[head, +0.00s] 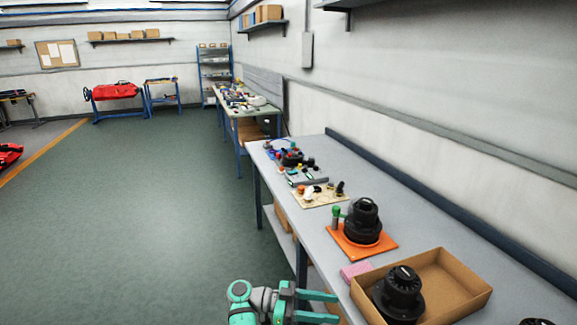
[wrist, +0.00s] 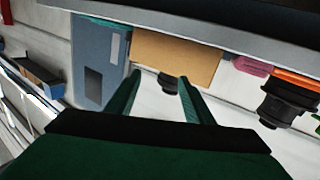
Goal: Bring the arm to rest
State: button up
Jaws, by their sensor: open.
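My gripper (head: 336,306) is at the bottom of the head view, beside the front edge of the grey workbench (head: 290,160). Its two teal fingers are apart, with nothing between them. In the wrist view the dark green fingers of my gripper (wrist: 159,77) also stand apart and empty. That view looks upside down, with the bench edge along the top. My arm mostly lies outside the head view.
A cardboard box (head: 452,272) with a black unit (head: 398,294) stands closest on the bench. Behind it are a pink block (head: 355,270) and an orange mat (head: 349,246) bearing another black unit (head: 363,220). The green floor (head: 150,220) at left is clear.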

jog(key=s+d+f+n+t+y, duration=0.2)
jog(key=s+f+n+t, duration=0.15)
jog(key=f, duration=0.65)
jog(key=s+d+f+n+t+y, duration=0.25)
jog(key=f+n, duration=0.25)
jog(key=f, duration=0.6)
jog(key=s+a+f+n+t+y, duration=0.45)
jog(key=s+f+n+y, duration=0.2)
jog(key=s+f, duration=0.75)
jog(key=s+a+r+n+t+y, duration=0.2)
jog(key=s+a+r+y, duration=0.15)
jog(key=s, duration=0.55)
jog(key=s+a+r+n+t+y, duration=0.1)
jog(key=s+a+r+n+y, duration=0.1)
jog(key=s+a+r, duration=0.45)
jog(key=s+r+t, duration=0.2)
jog(key=s+r, duration=0.3)
jog(key=r, duration=0.5)
jog(key=s+r+t, duration=0.2)
jog(key=s+r, duration=0.3)
jog(key=r, duration=0.4)
jog(key=shift+s+a+r+m+y, duration=0.25)
jog(key=shift+a+r+m+y, duration=0.1)
jog(key=shift+a+y, duration=0.1)
